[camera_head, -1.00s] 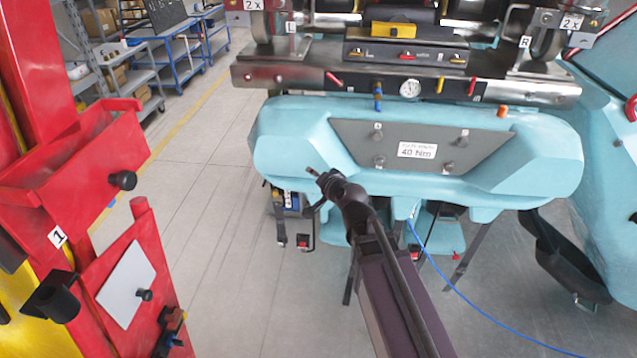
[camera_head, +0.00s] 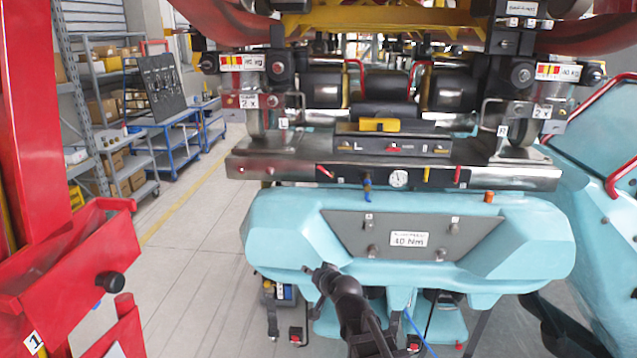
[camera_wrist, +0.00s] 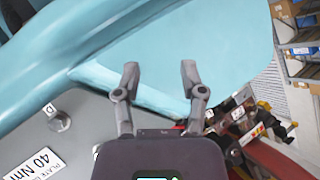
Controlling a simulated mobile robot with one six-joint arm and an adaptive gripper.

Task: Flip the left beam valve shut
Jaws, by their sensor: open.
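The dark beam (camera_head: 280,172) runs across above the light-blue nose of the train. On its front face are a red lever (camera_head: 325,173) at left, a blue valve (camera_head: 367,187), a round gauge (camera_head: 398,179), a yellow lever (camera_head: 427,174) and another red lever (camera_head: 458,175) at right. The left red lever looks tilted; its exact setting is too small to tell. My gripper (camera_head: 320,272) is in front of the lower nose, below and apart from the levers. In the wrist view my gripper (camera_wrist: 159,78) is open and empty, with the light-blue shell beyond its fingers.
A grey plate with a 40 Nm label (camera_head: 409,239) is on the nose, with knobs around the label. The floor (camera_head: 195,240) between cabinet and train is clear.

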